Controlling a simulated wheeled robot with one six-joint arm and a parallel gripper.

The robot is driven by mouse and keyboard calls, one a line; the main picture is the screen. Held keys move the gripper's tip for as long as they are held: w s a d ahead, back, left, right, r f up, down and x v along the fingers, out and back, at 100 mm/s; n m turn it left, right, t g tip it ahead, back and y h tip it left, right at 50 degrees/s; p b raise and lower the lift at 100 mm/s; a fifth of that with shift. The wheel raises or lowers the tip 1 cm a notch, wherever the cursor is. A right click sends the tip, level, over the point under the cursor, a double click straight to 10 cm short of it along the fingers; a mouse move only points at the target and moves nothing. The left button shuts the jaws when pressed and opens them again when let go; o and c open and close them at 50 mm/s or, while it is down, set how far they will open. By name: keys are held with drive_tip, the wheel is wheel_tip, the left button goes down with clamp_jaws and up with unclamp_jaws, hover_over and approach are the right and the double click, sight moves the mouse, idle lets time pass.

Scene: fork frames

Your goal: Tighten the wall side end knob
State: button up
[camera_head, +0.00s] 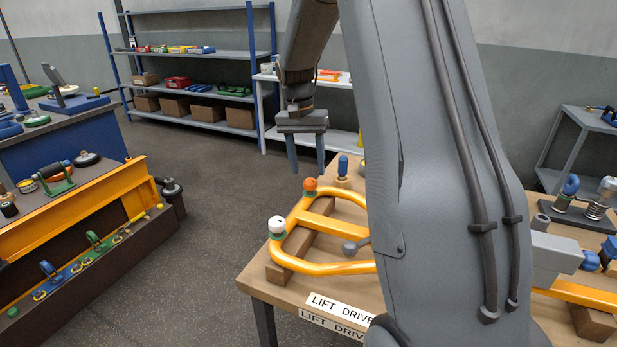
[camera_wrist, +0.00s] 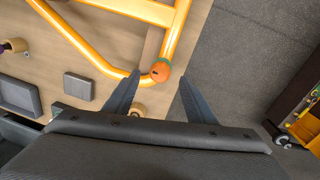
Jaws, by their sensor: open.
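A yellow tubular fork frame (camera_head: 320,267) lies on wooden blocks on the wooden table. An orange end knob (camera_head: 310,185) with a green collar stands at its far corner, towards the back wall. A white end knob (camera_head: 277,225) on a green collar stands at the near corner. My gripper (camera_head: 308,171) is open and empty, pointing down, with its fingertips close above the orange knob in the head view. In the wrist view the orange knob (camera_wrist: 160,71) appears between the two fingertips. I cannot tell the exact height gap.
A blue-topped peg (camera_head: 343,166) stands on the table behind the frame, and a grey ball-ended lever (camera_head: 356,246) is at its right. A "LIFT DRIVE" label (camera_head: 337,308) is on the front edge. My arm hides the table's middle. An orange-railed bench (camera_head: 75,225) stands left across open floor.

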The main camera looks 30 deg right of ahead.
sight(306, 180)
drive_tip(key=shift+w+a+r+b, duration=0.15)
drive_tip(key=shift+r+b, duration=0.2)
drive_tip(key=shift+r, duration=1.45)
